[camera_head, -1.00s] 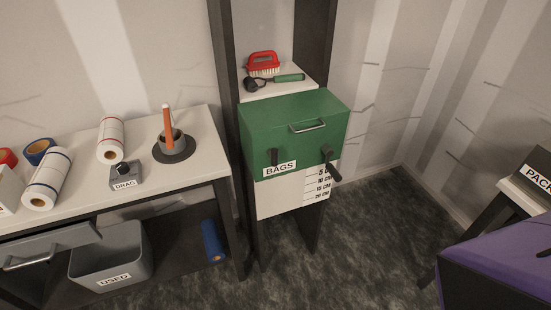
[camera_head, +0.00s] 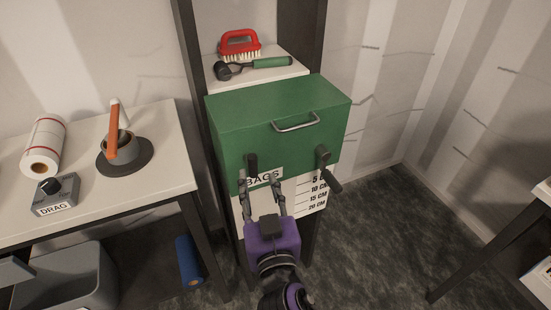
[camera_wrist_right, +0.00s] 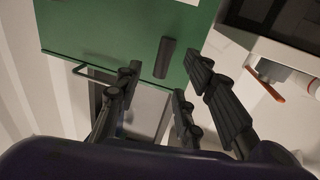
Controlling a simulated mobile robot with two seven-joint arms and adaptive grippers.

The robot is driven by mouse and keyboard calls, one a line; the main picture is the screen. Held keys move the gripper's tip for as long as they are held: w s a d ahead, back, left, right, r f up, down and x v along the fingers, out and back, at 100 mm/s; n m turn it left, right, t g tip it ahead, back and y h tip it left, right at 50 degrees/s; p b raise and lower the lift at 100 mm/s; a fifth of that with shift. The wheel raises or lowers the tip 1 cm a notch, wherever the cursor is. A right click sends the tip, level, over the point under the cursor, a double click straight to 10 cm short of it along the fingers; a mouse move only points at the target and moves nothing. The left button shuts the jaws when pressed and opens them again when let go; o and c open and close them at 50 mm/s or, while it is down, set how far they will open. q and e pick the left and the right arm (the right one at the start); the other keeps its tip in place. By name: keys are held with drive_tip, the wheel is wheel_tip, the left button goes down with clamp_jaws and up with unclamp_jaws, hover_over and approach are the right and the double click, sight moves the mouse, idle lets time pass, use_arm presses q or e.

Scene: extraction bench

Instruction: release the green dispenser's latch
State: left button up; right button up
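The green dispenser (camera_head: 270,120) is a box on the dark shelf frame, with a metal handle (camera_head: 297,122) on it and a BAGS label low on its front. A short dark upright lever (camera_head: 252,163) sits on the front's left side, and a dark crank-like knob (camera_head: 323,155) on its right; which is the latch is not marked. My right gripper (camera_head: 263,188) is open and empty before the label, just below the left lever. In the right wrist view the dark lever (camera_wrist_right: 165,57) shows between the spread fingers (camera_wrist_right: 164,78), seemingly untouched.
A red brush (camera_head: 240,44) and a green-handled tool (camera_head: 262,65) lie on the shelf above. The bench (camera_head: 160,180) at left holds a roll, a DRAG box (camera_head: 58,195) and a grey pot with an orange stick.

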sight(253, 168)
drive_tip(key=shift+w+a+r+p, duration=0.15)
drive_tip(key=shift+w+a, duration=0.1)
drive_tip(key=shift+w, duration=0.35)
drive_tip(key=shift+w+a+r+p, duration=0.1)
drive_tip(key=shift+w+a+p, duration=0.1)
drive_tip(key=shift+w, duration=0.4)
drive_tip(key=w, duration=0.4)
drive_tip(key=shift+a+f, duration=0.2)
drive_tip(key=shift+w+p, duration=0.3)
drive_tip(key=shift+w, duration=0.1)
use_arm(q)
drive_tip(key=shift+s+a+r, duration=0.1)
drive_tip(key=shift+s+a, duration=0.05)
drive_tip(key=shift+s, duration=0.35)
drive_tip(key=shift+s+a+r, duration=0.1)
drive_tip(key=shift+s, duration=0.35)
use_arm(e)
drive_tip(key=shift+f, duration=0.1)
clamp_jaws()
